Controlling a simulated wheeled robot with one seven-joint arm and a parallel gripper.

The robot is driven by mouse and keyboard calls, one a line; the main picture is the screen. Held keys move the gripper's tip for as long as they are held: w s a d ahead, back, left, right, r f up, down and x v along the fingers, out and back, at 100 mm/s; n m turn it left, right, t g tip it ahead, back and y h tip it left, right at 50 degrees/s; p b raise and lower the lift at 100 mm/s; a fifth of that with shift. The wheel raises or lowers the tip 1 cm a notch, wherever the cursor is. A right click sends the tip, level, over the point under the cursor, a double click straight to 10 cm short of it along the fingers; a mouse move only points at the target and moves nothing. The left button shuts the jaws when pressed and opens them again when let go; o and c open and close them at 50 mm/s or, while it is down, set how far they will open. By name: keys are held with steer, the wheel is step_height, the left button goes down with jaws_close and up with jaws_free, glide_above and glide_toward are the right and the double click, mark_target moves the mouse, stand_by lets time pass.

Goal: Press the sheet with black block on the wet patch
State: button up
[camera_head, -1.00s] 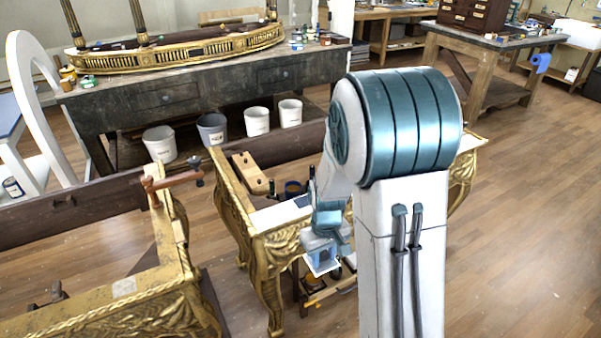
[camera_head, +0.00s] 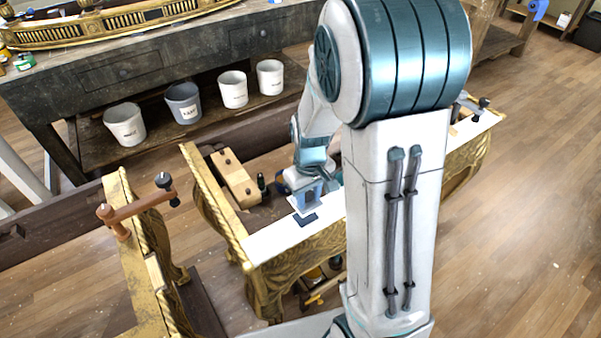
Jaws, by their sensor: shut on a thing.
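My gripper (camera_head: 308,194) is just above the white top rail of the gilt console (camera_head: 278,240), shut on a pale, thin, sheet-like thing (camera_head: 298,206). My fingers hide part of it. A dark, flat rectangle (camera_head: 306,220) shows on the white rail just in front of and below my gripper. I cannot tell whether it is the black block or the wet patch. At this size I cannot tell whether the held thing touches the rail.
A wooden block with holes (camera_head: 235,178) and a small dark bottle (camera_head: 262,183) are behind the rail. A clamp (camera_head: 140,205) sits on the gilt frame at left. Several buckets, including a grey one (camera_head: 184,104), stand under the dark workbench (camera_head: 120,75).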

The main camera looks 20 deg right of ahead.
mark_target(308, 203)
steer(key=shift+w, duration=0.25)
steer(key=shift+f, duration=0.2)
steer(key=shift+s+a+f+b, duration=0.1)
steer(key=shift+s+f+b, duration=0.05)
steer(key=shift+f+b, duration=2.05)
steer(key=shift+f, duration=0.5)
steer(key=shift+f+b, duration=0.6)
steer(key=shift+f, duration=0.05)
steer(key=shift+r, duration=0.15)
steer(key=shift+r+p, duration=2.65)
steer(key=shift+r, duration=0.8)
steer(key=shift+f, duration=0.1)
